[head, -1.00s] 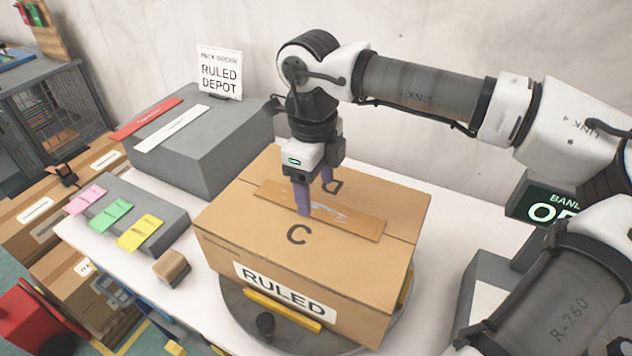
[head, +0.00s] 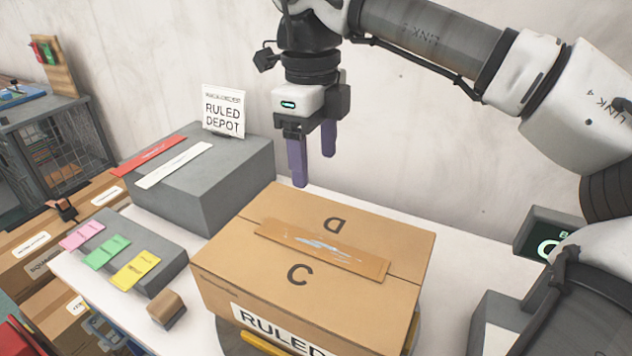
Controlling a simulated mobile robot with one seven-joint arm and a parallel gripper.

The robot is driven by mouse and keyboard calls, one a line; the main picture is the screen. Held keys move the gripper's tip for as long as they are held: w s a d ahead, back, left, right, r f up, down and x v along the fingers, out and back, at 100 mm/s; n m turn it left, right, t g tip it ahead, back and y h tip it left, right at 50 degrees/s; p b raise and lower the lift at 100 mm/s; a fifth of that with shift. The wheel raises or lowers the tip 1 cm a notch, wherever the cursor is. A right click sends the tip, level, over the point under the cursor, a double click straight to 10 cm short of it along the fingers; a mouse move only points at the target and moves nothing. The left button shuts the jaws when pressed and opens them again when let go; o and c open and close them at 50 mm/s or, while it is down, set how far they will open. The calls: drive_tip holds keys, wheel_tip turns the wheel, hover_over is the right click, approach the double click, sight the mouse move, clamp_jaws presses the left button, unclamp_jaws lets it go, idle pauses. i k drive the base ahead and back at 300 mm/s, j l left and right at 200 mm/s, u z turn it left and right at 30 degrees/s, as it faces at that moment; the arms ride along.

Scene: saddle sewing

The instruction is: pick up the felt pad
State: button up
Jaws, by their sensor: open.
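The cardboard box (head: 235,263), marked C, D and RULED, has a brown strip (head: 320,249) across its top. A grey block (head: 215,185) with red and white strips stands behind left. A lower grey stand (head: 166,272) holds pink, green and yellow tags beside the small block.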

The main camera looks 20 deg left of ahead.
sight(168, 307)
drive_tip(key=k, duration=1)
